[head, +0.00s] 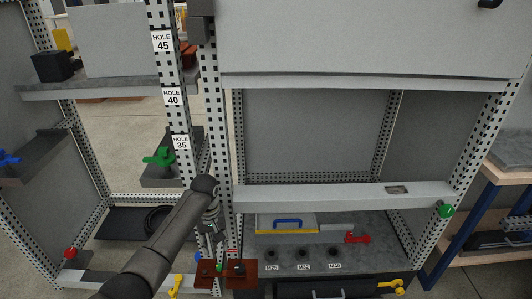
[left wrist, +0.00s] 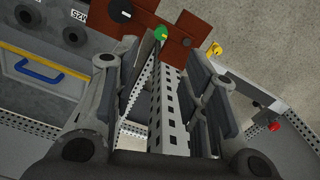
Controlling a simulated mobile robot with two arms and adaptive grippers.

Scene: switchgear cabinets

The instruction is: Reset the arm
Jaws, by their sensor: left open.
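My left arm comes in from the lower left of the head view. Its left gripper (head: 213,236) is low beside the perforated cabinet post (head: 222,150). In the left wrist view the two fingers of the left gripper (left wrist: 163,80) are wide apart. The perforated post (left wrist: 172,115) shows between them, and nothing is held. Whether the fingers touch the post cannot be told. A brown-red block with knobs (head: 240,272) sits just below the gripper; it also shows beyond the fingertips in the left wrist view (left wrist: 181,22). My right gripper is in neither view.
A grey crossbar (head: 320,196) spans the right cabinet. Below it are a drawer with a blue handle (head: 288,222) and a red clamp (head: 357,238). A green clamp (head: 160,158) is on a left shelf. A blue-framed table (head: 470,215) stands at right.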

